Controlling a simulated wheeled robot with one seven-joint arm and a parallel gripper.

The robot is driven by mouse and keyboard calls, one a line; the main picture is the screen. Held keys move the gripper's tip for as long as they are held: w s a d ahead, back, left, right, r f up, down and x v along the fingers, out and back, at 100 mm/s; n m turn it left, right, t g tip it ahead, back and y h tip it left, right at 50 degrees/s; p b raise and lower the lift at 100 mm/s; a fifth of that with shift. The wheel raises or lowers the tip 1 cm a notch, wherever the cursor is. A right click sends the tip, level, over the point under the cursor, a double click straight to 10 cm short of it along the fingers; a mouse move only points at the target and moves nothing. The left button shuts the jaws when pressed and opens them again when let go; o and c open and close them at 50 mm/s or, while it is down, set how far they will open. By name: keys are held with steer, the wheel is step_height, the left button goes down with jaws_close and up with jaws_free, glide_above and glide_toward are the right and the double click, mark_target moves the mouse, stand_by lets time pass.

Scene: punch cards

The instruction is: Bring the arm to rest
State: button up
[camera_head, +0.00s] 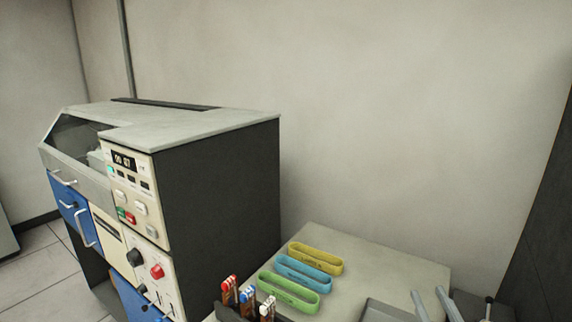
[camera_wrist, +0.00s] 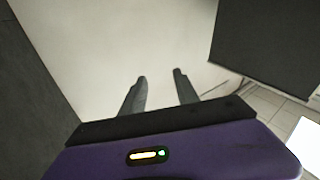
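In the wrist view my gripper (camera_wrist: 159,75) shows two grey fingers standing apart, with nothing between them. Behind them is pale plain wall, and the fingers touch nothing that I can see. In the head view two grey prongs at the lower right edge look like the tips of my gripper (camera_head: 432,296). The rest of the arm is out of that frame.
A machine (camera_head: 215,195) with knobs and blue drawers stands at left. Beside it a pale table (camera_head: 385,262) holds yellow (camera_head: 316,258), blue (camera_head: 303,273) and green (camera_head: 289,292) oblong trays. Several coloured-top items (camera_head: 247,294) stand in front. Dark panel (camera_head: 550,220) at right.

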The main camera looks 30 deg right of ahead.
steer(key=s+a+f+n+y, duration=0.1)
steer(key=s+a+y, duration=0.15)
steer(key=a, duration=0.35)
steer(key=s+a+f+n+t+y, duration=0.1)
steer(key=s+a+y, duration=0.1)
steer(key=s+a, duration=0.3)
steer(key=s+a+f+n+y, duration=0.1)
steer(key=s+a+n+y, duration=0.1)
steer(key=a, duration=0.5)
steer(key=s+a+f+g+y, duration=0.3)
steer(key=s+a+f, duration=0.1)
steer(key=s+a, duration=0.5)
steer(key=s, duration=0.2)
steer(key=shift+s+f, duration=0.35)
steer(key=shift+s, duration=0.05)
